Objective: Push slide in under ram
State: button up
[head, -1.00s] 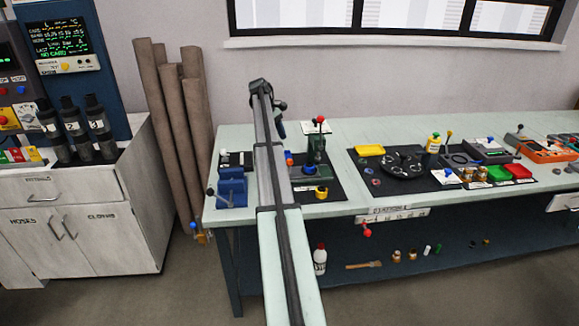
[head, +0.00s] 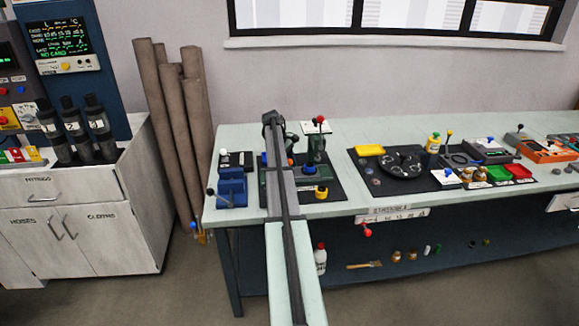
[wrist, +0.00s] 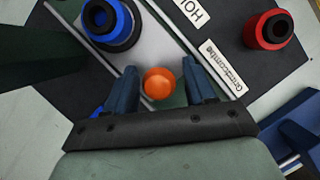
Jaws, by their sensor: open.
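In the wrist view an orange ball knob (wrist: 159,83) sits between the two blue fingers of my open gripper (wrist: 160,76). A gap shows on each side of the knob. Just beyond it is a light grey plate (wrist: 152,42), apparently the slide, with a blue ring with a black centre (wrist: 108,22) at its upper left. The dark green body at left (wrist: 38,56) may be part of the press. In the head view the green press (head: 315,152) with a red-topped lever stands right of my arm.
In the wrist view a red ring with a black centre (wrist: 267,28) and a white label (wrist: 226,68) lie to the right. In the head view a blue vise (head: 232,188) stands left of my arm and a yellow ring (head: 321,192) right of it, on the bench.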

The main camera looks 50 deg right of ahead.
jog(key=shift+s+f, duration=0.1)
jog(key=shift+f, duration=0.15)
jog(key=shift+c, duration=0.3)
grip_shut()
